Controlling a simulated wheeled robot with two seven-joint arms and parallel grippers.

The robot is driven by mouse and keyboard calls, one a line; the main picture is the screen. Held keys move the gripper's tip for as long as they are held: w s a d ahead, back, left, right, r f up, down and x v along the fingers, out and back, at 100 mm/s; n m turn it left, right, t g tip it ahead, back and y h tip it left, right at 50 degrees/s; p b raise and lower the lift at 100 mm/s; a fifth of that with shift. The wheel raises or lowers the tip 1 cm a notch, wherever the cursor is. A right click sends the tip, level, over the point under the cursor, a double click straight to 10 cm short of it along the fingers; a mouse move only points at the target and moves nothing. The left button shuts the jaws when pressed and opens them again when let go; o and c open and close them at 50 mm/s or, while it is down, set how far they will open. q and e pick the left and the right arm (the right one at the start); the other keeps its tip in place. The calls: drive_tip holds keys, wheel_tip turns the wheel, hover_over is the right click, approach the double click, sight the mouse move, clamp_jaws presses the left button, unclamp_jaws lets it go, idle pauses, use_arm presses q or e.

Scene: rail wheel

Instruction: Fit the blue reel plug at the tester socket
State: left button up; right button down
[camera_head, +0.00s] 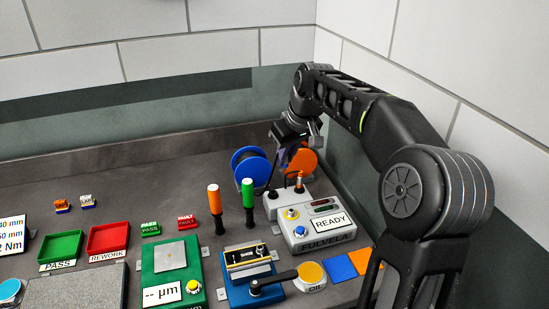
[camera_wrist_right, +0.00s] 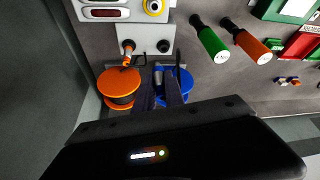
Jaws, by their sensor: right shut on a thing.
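The tester (camera_head: 312,228) is a light grey box with a READY display, standing right of centre in the head view; its socket end also shows in the wrist view (camera_wrist_right: 146,38). An orange plug (camera_wrist_right: 127,55) stands upright on it, with a dark socket (camera_wrist_right: 163,46) beside it. The blue reel (camera_head: 249,170) stands behind the tester, left of the orange reel (camera_head: 303,160). My right gripper (camera_head: 285,155) is above the reels, behind the tester. In the wrist view its fingers (camera_wrist_right: 159,88) are shut on the small blue reel plug (camera_wrist_right: 158,73), partly hidden between them. My left gripper is out of view.
An orange-handled tool (camera_head: 214,197) and a green-handled tool (camera_head: 248,192) stand upright left of the tester. A blue fixture with a black lever (camera_head: 272,283) is in front. Green (camera_head: 61,247) and red (camera_head: 108,239) trays lie left. Walls close the back and right.

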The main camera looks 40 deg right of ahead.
drive_tip(key=s+a+f, duration=0.1)
drive_tip(key=s+f, duration=0.2)
drive_tip(key=s, duration=0.2)
drive_tip(key=shift+s+a+b, duration=0.2)
drive_tip(key=shift+a+b, duration=0.15)
drive_tip(key=shift+f, duration=0.2)
drive_tip(key=shift+f+b, duration=2.1)
drive_tip(key=shift+f, duration=0.35)
drive_tip(key=shift+f, duration=0.1)
drive_tip(key=shift+f+b, duration=0.35)
drive_tip(key=shift+b, duration=0.05)
drive_tip(key=shift+f+b, duration=0.4)
drive_tip(key=shift+f, duration=0.15)
